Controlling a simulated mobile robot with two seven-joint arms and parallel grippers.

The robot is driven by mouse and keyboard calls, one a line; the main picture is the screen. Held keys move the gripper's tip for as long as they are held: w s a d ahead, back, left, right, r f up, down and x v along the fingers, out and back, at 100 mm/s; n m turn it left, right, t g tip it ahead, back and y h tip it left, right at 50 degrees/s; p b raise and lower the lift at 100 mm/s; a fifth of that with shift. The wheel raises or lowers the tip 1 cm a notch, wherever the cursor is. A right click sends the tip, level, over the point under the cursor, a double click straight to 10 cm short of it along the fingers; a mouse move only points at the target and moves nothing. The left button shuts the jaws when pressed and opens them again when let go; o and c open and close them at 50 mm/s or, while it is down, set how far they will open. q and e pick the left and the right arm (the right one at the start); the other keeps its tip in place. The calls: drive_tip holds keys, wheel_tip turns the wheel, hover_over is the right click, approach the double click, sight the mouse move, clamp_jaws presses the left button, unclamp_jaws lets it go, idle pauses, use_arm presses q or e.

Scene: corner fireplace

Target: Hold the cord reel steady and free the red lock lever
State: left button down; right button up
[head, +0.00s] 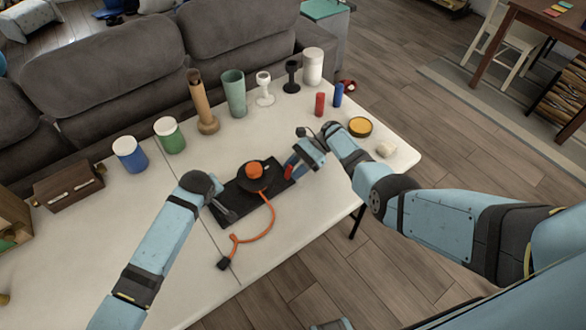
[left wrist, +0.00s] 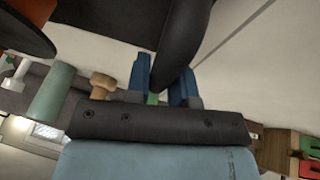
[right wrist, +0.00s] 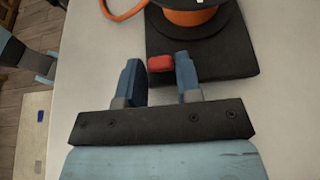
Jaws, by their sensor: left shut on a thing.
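The cord reel (head: 268,184) has a black drum with an orange hub (head: 254,170) on a dark base (head: 228,207). Its orange cord (head: 268,222) runs to a black plug (head: 223,264). The red lock lever (right wrist: 160,63) stands at one end of the base. My right gripper (right wrist: 157,72) is open, with the lever between its fingertips; it also shows in the head view (head: 293,166). My left gripper (left wrist: 158,75) is shut on a black handle (left wrist: 184,35) at the opposite end of the base. The left fingertips are mostly hidden in the head view.
Behind the reel stand blue (head: 130,154) and green (head: 170,135) canisters, a wooden holder (head: 204,100), a green cup (head: 234,93) and a white canister (head: 312,67). A yellow-topped tin (head: 360,127) is near my right forearm. The tabletop (head: 110,225) at front left is clear.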

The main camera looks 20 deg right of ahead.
use_arm(q)
drive_tip(key=shift+f, duration=0.1)
drive_tip(key=shift+s+d, duration=0.1)
drive_tip(key=shift+d, duration=0.05)
use_arm(e)
drive_tip(key=v, duration=1.2)
use_arm(q)
drive_tip(key=c, duration=0.9)
unclamp_jaws()
drive_tip(key=o, duration=0.6)
drive_tip(key=shift+c, duration=0.2)
